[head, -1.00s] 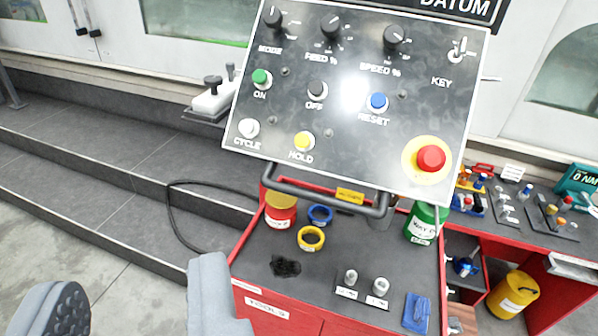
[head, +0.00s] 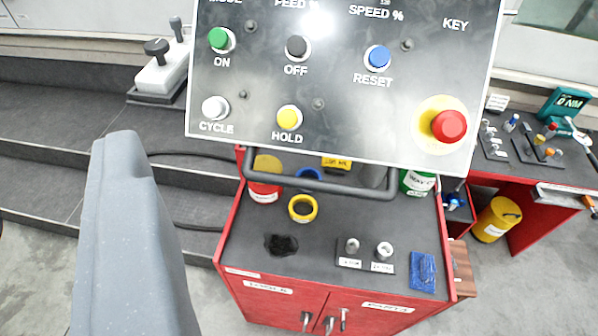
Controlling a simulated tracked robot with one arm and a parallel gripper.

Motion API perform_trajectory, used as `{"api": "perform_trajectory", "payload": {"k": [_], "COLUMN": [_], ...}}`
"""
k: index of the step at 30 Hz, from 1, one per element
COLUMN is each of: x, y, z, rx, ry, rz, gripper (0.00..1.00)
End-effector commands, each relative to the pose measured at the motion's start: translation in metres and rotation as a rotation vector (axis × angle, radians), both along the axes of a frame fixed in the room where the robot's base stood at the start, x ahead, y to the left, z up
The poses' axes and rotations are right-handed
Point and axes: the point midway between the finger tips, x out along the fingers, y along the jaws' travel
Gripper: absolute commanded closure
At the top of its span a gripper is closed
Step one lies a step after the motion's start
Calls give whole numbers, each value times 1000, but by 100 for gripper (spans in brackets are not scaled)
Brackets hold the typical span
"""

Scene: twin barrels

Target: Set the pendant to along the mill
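The pendant (head: 335,120) is a dark panel with a pale edge, upright and facing me across the upper middle of the head view. It carries several buttons, a red stop button on yellow and a dark bar handle (head: 300,185) along its lower edge. Its top is cut off by the frame. The mill's pale body (head: 75,15) shows behind it at the top. One grey finger of my gripper (head: 130,230) stands large at the left, apart from the pendant and its handle. Floor shows left of that finger, and the other finger is hardly in frame. No held object shows.
A red tool cabinet (head: 262,215) with a dark top stands below the pendant, bearing rings, cans and small sockets. A bench (head: 530,170) with tools and a yellow can (head: 497,218) are at the right. Dark steps (head: 40,120) lie at the left.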

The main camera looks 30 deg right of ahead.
Motion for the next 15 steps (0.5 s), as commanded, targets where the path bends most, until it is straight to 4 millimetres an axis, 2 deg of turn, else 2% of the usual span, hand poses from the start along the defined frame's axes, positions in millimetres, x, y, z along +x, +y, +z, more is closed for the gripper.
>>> {"api": "perform_trajectory", "payload": {"k": [6,10,15], "x": [65,110,162], "y": [21,23,4], "z": [15,17,-7], "rx": [341,625,968], "ry": [-124,-210,-298], "rz": [83,75,-30], "gripper": [71,71,71]}}
